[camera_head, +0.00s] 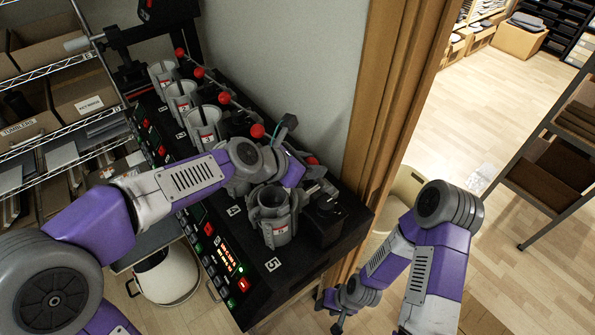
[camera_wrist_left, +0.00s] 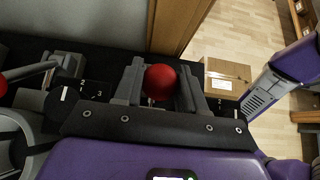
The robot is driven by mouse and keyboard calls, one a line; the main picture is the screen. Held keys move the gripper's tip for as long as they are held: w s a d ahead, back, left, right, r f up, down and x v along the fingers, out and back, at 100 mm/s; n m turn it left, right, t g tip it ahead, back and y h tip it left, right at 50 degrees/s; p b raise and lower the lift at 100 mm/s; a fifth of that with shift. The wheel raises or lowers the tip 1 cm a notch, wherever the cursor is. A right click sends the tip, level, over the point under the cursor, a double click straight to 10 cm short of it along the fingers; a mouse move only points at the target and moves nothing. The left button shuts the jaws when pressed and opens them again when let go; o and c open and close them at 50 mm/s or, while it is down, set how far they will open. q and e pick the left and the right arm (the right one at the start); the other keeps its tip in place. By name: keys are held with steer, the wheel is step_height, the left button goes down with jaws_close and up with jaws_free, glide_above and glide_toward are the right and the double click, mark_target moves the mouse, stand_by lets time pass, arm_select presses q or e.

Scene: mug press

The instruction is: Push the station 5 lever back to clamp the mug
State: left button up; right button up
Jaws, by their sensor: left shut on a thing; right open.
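The station 5 lever's red knob (camera_head: 312,160) is at the near right end of the mug press (camera_head: 305,258). In the left wrist view the red knob (camera_wrist_left: 160,82) sits between the two fingers of my left gripper (camera_wrist_left: 160,95), which is shut on it. In the head view my left gripper (camera_head: 314,172) is at that lever, its fingers partly hidden by my arm. The station 5 mug (camera_head: 272,212) stands upright in its grey holder, beside the label 5. My right gripper (camera_head: 338,322) is open and empty, low beyond the press's right end.
Several more mugs, such as the station 3 mug (camera_head: 203,125), stand along the press with red-knobbed levers behind them. A wooden door frame (camera_head: 390,100) rises just behind the right end. A wire shelf (camera_head: 60,130) stands left. A cardboard box (camera_wrist_left: 228,76) lies beyond the knob.

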arm_select(q)
steer(key=shift+w+d+r+p, duration=0.3)
steer(key=shift+d+p, duration=0.1)
steer(key=shift+p, duration=0.1)
steer(key=shift+w+d+r+p, duration=0.2)
steer(key=shift+w+d+p, duration=0.3)
steer(key=shift+d+p, duration=0.35)
steer(key=shift+w, duration=0.1)
steer(key=shift+d, duration=0.15)
steer(key=shift+w+d+p, duration=0.6)
steer(key=shift+w+d, duration=0.35)
steer(key=shift+d, duration=0.25)
